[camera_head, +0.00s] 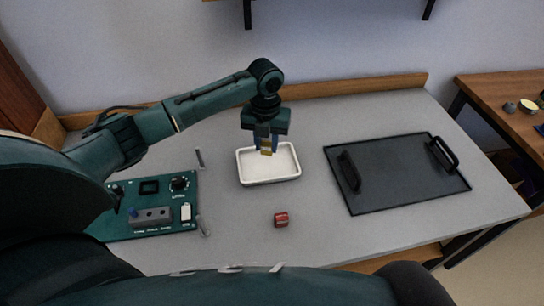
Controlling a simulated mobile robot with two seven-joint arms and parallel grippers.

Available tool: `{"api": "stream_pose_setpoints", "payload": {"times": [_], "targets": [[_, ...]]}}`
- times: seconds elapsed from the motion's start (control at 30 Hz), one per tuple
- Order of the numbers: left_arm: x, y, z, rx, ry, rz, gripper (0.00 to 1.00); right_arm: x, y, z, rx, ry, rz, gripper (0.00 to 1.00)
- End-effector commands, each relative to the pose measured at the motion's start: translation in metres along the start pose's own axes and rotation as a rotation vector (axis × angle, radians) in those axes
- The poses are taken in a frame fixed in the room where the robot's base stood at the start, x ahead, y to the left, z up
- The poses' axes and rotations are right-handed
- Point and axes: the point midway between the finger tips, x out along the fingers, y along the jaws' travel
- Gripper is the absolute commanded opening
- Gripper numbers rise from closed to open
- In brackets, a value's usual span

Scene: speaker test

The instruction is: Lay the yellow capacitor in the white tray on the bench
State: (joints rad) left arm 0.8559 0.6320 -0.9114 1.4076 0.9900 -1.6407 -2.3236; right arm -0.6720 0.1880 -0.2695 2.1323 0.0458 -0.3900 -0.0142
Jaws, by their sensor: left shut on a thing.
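The yellow capacitor (266,151) is a small yellow piece between the fingertips of my left gripper (265,146). The gripper is shut on it and points down over the back part of the white tray (267,181). The white tray is a shallow rectangular dish with a raised rim, standing on the grey bench (320,235). I cannot tell whether the capacitor touches the tray floor or hangs just above it. No other item shows in the tray. My right gripper does not show.
A green test board (165,185) with knobs lies left of the tray. A small red block (281,220) lies in front of the tray. A dark flat tray with two handles (395,180) lies to the right. A wooden side table (510,115) stands at the far right.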

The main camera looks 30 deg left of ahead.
Motion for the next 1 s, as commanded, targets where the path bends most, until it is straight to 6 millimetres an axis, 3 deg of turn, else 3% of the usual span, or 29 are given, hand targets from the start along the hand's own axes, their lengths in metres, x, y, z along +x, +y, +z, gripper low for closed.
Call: {"api": "stream_pose_setpoints", "payload": {"times": [0.43, 0.8, 0.83, 1.0], "targets": [[0.049, 0.000, 0.000, 0.001, 0.001, 0.001, 0.06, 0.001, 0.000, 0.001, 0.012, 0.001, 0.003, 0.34], [0.053, -0.001, 0.000, 0.001, -0.002, 0.000, 0.06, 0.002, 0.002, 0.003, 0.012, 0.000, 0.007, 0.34], [0.053, -0.001, 0.000, 0.001, -0.002, 0.000, 0.29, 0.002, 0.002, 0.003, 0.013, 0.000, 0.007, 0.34], [0.053, -0.001, 0.000, 0.001, -0.001, 0.000, 0.43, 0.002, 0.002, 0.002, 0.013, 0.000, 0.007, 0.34]]}}
